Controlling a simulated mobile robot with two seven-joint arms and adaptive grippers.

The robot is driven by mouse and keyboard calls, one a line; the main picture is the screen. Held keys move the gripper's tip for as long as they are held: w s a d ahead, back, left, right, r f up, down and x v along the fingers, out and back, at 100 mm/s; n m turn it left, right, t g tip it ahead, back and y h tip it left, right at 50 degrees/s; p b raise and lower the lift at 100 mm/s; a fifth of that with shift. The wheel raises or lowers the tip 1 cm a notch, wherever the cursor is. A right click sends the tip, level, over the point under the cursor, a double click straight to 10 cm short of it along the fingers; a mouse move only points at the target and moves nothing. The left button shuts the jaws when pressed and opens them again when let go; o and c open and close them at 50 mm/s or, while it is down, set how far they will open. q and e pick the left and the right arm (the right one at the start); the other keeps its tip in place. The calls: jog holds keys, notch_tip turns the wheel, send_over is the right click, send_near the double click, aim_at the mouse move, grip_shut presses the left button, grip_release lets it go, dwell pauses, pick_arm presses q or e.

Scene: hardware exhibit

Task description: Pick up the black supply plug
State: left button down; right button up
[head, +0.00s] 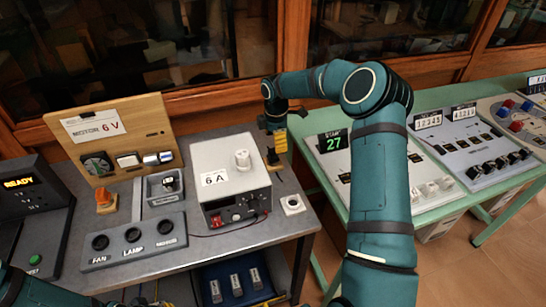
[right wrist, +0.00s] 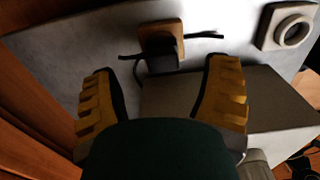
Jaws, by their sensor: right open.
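The black supply plug (right wrist: 163,58) is in the right wrist view on a small orange-brown block, with a dark cable beside it. In the head view a dark shape (head: 272,157), likely the plug, shows just below my right gripper at the back right of the grey bench. My right gripper (head: 276,137) points down there. In the right wrist view its yellow-padded fingers (right wrist: 162,78) are spread apart, with the plug ahead of the gap between them. Nothing is held.
A grey power unit marked 6A (head: 235,183) stands close left of my right gripper. A white round socket (head: 293,204) lies in front; it also shows in the right wrist view (right wrist: 292,30). A wooden motor board (head: 115,140) stands left. A green table (head: 335,190) is right.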

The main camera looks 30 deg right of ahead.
aim_at(273, 151)
jog(key=f, duration=0.2)
jog(key=a+f+b, duration=0.1)
jog(key=f, duration=0.2)
jog(key=shift+r, duration=0.1)
jog(key=c, duration=1.3)
